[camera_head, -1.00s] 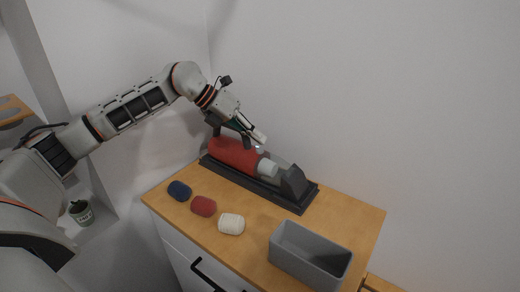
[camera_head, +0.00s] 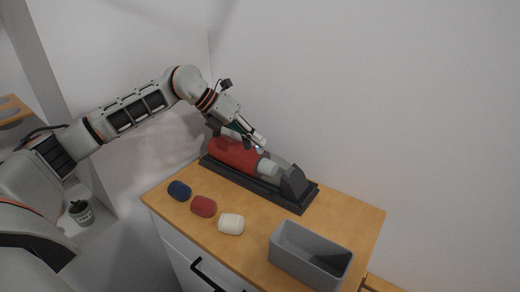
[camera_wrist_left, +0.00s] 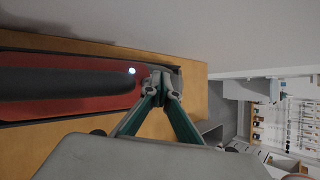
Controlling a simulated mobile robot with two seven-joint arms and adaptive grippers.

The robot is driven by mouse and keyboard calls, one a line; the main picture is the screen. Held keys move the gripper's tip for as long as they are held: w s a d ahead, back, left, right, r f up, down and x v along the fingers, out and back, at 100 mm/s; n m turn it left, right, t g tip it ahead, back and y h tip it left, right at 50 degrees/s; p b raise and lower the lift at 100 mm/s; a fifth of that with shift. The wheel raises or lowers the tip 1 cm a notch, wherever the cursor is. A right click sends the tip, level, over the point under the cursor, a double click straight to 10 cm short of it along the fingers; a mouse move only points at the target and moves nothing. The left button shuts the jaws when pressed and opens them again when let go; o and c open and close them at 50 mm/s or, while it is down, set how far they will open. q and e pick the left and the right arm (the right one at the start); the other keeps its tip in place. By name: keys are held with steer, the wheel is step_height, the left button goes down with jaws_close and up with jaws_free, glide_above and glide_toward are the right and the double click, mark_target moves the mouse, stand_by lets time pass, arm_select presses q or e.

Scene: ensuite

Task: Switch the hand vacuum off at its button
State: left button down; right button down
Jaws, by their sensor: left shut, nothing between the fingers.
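The hand vacuum (camera_head: 232,153) has a red body and a grey nozzle end, and lies in a long dark cradle (camera_head: 292,207) at the back of the wooden top. It also shows in the left wrist view (camera_wrist_left: 105,103), with a small bright white spot (camera_wrist_left: 132,71) on its body near my fingers. My left gripper (camera_head: 262,144) is shut and empty, just above the vacuum's body. Its fingertips show in the left wrist view (camera_wrist_left: 162,80), to the right of the bright spot. Whether they touch the vacuum I cannot tell. My right gripper is out of view.
Blue (camera_head: 179,191), red (camera_head: 203,206) and white (camera_head: 231,224) rounded items lie in a row in front of the cradle. An open grey bin (camera_head: 308,258) stands at the front right. The wall is close behind the cradle. A potted plant (camera_head: 82,213) stands at left.

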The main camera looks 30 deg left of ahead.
mark_target(257, 150)
arm_select(q)
steer(key=shift+f, duration=0.1)
stand_by(0.3)
steer(key=shift+f, duration=0.45)
stand_by(0.4)
steer(key=shift+r, duration=0.1)
steer(key=shift+r+p, duration=0.7)
steer(key=shift+r, duration=0.2)
step_height(257, 150, up, 3)
steer(key=shift+f+p, duration=0.1)
steer(key=shift+p, duration=0.9)
step_height(257, 150, up, 3)
steer(key=p, duration=0.2)
steer(key=shift+p, duration=0.3)
